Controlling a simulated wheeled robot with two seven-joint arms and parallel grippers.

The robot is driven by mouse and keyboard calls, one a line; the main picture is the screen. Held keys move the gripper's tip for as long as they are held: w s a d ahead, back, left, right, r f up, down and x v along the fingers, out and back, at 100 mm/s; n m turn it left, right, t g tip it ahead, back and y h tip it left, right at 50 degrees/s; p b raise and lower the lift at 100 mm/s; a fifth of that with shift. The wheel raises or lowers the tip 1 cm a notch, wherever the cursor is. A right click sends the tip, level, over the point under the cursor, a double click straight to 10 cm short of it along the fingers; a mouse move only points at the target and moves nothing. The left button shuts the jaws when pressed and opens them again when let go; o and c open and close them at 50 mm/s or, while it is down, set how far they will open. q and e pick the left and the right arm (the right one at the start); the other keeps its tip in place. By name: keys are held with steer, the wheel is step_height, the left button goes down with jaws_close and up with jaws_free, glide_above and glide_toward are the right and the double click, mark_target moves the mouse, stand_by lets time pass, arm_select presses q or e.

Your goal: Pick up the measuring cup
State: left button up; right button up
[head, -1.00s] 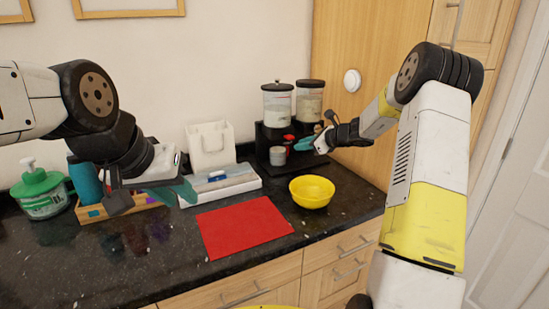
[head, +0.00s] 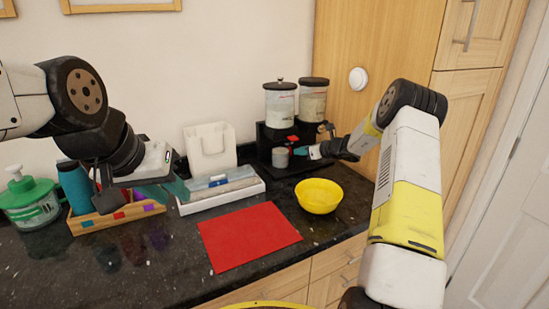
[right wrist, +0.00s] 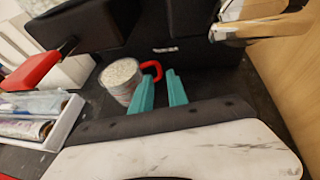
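In the right wrist view the cup (right wrist: 122,80) is upright, filled with something white and grainy, and has a red handle (right wrist: 153,67). My right gripper (head: 299,151) is to the right of the cup. Its teal fingers (right wrist: 160,80) are apart with a gap between them, and the tips are close to the handle. I cannot tell whether they touch it. My left gripper (head: 167,189) hangs empty over the counter at left, fingers apart.
Two clear dispensers (head: 280,105) top the stand (head: 268,134). A yellow bowl (head: 319,197) and red mat (head: 247,236) lie in front. A white tray (head: 223,196) of packets, a wooden organizer (head: 92,224) and a green-lidded jar (head: 30,205) are left. A wooden cabinet (head: 350,45) stands right.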

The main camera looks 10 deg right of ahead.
steer(key=x, duration=0.5)
steer(key=shift+w+a, duration=0.25)
steer(key=shift+a, duration=0.05)
jaws_close()
stand_by(1.1)
